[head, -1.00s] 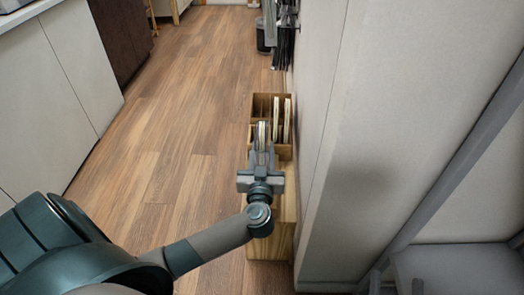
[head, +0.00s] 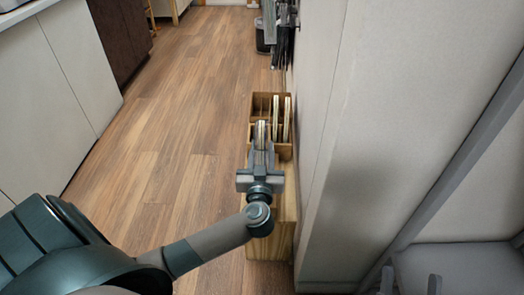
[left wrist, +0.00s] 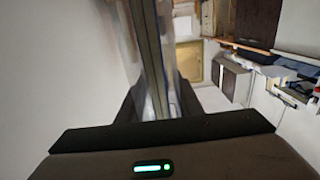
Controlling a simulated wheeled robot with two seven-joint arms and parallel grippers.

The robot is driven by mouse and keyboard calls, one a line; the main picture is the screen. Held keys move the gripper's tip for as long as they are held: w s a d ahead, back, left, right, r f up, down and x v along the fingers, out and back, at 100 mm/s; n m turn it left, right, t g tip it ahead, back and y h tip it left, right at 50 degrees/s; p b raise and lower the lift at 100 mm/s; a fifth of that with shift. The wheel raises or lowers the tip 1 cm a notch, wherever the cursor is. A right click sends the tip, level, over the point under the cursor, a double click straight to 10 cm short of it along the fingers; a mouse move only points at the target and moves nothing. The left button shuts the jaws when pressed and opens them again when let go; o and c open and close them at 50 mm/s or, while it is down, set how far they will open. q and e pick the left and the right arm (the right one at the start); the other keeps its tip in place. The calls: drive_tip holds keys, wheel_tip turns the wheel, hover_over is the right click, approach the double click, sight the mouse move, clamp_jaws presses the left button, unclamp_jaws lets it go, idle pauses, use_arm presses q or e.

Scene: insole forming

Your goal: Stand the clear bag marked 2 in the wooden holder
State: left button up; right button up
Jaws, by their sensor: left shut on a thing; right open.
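The wooden holder (head: 254,103) is a divided box near the wall. Two upright thin bags, one (head: 276,112) left of the other (head: 287,118), stand in its right part. My left gripper (head: 262,150) is shut on a thin bag (head: 261,132) at the holder's near left side. That bag looks upright, edge-on to me; its mark is not readable, and I cannot tell how deep it sits. It also shows, blurred, between the fingers in the left wrist view (left wrist: 150,50). My right gripper (head: 411,282) is open and empty at the lower right edge, only its fingers showing.
The holder rests on a light wooden stand (head: 270,240) close against a pale wall panel (head: 330,150) on its right. Open wooden floor (head: 170,120) lies to the left. A white cabinet (head: 60,85) stands far left. A dark bin (head: 262,38) is beyond.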

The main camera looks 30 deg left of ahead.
use_arm(q)
drive_tip(key=shift+f+b, duration=1.05)
drive_tip(key=shift+f, duration=1.9)
use_arm(e)
drive_tip(key=shift+s+d+r+t+y, duration=0.15)
drive_tip(key=shift+s+d+r+t, duration=0.15)
drive_tip(key=shift+r+t, duration=0.45)
drive_tip(key=shift+s+d+r+t+y, duration=0.15)
drive_tip(key=shift+d+r+t, duration=0.3)
drive_tip(key=shift+r, duration=0.5)
drive_tip(key=shift+s+d+r+t+y, duration=0.1)
drive_tip(key=shift+s+d+r+t, duration=0.15)
drive_tip(key=shift+r+t, duration=0.55)
drive_tip(key=shift+r, duration=0.1)
use_arm(q)
drive_tip(key=o, duration=1.1)
drive_tip(key=shift+s+d, duration=0.1)
